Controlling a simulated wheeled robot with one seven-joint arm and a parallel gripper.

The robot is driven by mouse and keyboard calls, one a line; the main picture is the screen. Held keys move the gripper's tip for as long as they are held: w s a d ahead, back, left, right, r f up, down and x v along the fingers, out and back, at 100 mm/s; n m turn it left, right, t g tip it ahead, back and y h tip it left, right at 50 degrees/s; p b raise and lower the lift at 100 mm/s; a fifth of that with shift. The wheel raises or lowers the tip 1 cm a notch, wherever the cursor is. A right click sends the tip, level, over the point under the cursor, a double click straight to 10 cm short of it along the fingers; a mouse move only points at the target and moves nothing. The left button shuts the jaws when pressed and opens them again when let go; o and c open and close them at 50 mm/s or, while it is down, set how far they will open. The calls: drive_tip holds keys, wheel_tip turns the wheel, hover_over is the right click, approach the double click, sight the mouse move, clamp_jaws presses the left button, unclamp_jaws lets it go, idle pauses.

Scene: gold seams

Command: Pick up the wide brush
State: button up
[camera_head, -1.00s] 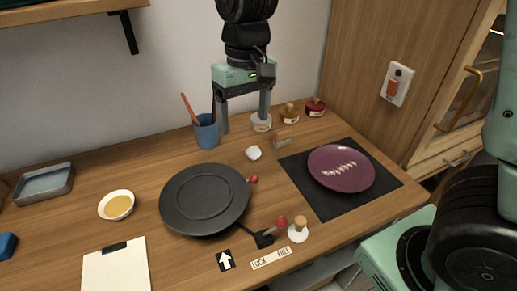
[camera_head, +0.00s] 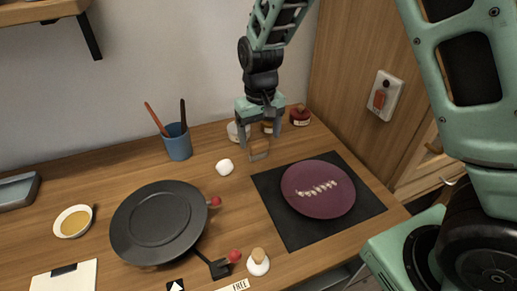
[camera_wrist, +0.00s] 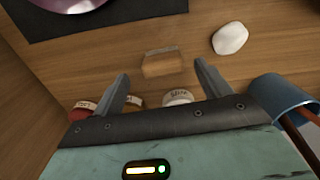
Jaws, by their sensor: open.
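A small flat tan piece with a thin greyish edge (camera_head: 259,149) lies on the table behind the dark mat; it may be the wide brush, but I cannot tell for sure. It also shows in the wrist view (camera_wrist: 162,64), just beyond and between my fingertips. My gripper (camera_head: 262,139) is open and empty, pointing down above the table close to this piece. In the wrist view my gripper (camera_wrist: 161,78) has its fingers apart. A blue cup (camera_head: 178,143) at left holds a red-orange handle (camera_head: 156,117) and a dark handle (camera_head: 183,112); their lower ends are hidden.
Small lidded jars (camera_head: 299,116) stand behind my gripper. A white lump (camera_head: 224,167) lies left of it. A purple plate (camera_head: 318,203) rests on the dark mat (camera_head: 285,229). A black round disc (camera_head: 155,240), a lever (camera_head: 220,269) and a yellow-filled bowl (camera_head: 74,234) are nearer.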

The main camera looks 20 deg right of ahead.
sight(259, 142)
wheel_tip(259, 142, down, 5)
drive_tip(key=shift+a+f+p, duration=0.1)
drive_tip(key=shift+a+p, duration=0.05)
drive_tip(key=shift+p, duration=0.2)
drive_tip(key=c, duration=1.1)
